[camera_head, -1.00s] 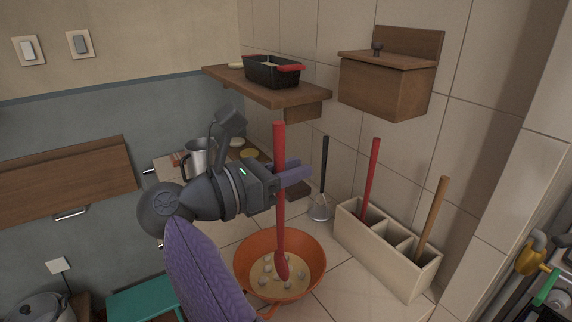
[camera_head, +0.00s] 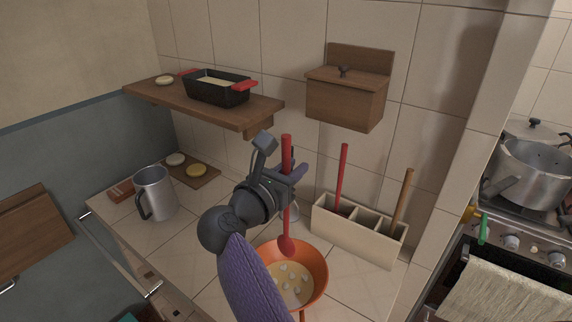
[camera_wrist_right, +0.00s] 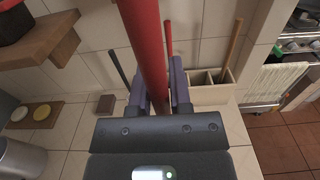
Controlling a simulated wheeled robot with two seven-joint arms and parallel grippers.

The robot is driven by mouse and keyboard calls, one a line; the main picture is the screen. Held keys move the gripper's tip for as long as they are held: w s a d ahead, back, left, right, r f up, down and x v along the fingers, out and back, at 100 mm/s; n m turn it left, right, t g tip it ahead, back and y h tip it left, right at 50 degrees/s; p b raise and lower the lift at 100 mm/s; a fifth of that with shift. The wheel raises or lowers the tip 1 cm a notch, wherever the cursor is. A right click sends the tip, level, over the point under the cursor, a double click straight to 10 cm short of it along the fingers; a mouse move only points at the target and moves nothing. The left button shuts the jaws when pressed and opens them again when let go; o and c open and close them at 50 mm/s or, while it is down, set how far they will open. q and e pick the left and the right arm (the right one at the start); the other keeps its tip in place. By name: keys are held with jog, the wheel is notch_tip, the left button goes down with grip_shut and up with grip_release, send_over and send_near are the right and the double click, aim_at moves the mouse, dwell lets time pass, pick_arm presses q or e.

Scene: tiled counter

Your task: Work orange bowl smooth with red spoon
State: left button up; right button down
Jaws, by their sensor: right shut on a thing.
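The orange bowl (camera_head: 318,262) stands on the tiled counter and holds a pale mixture (camera_head: 290,290) with several whitish lumps. My right gripper (camera_head: 296,174) is shut on the red spoon (camera_head: 286,150) and holds it upright by the handle. The spoon's head is over the bowl, at the far side of the mixture; I cannot tell whether it touches. In the right wrist view the red handle (camera_wrist_right: 146,40) stands between the purple fingers. The bowl is hidden in that view, and my arm covers its left part in the head view. My left gripper is not in view.
A cream holder (camera_head: 350,235) with another red-handled tool (camera_head: 341,175) and a wooden-handled one (camera_head: 402,195) stands right of the bowl. A metal mug (camera_head: 155,192) is at left. A wooden shelf (camera_head: 150,98) bears a black pan (camera_head: 216,93). The stove with a pot (camera_head: 535,172) is far right.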

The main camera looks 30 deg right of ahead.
aim_at(284, 222)
notch_tip(284, 222, down, 11)
jog(key=b, duration=0.8)
jog(key=shift+r+b, duration=0.1)
jog(key=shift+b, duration=0.25)
jog(key=shift+f+b, duration=0.5)
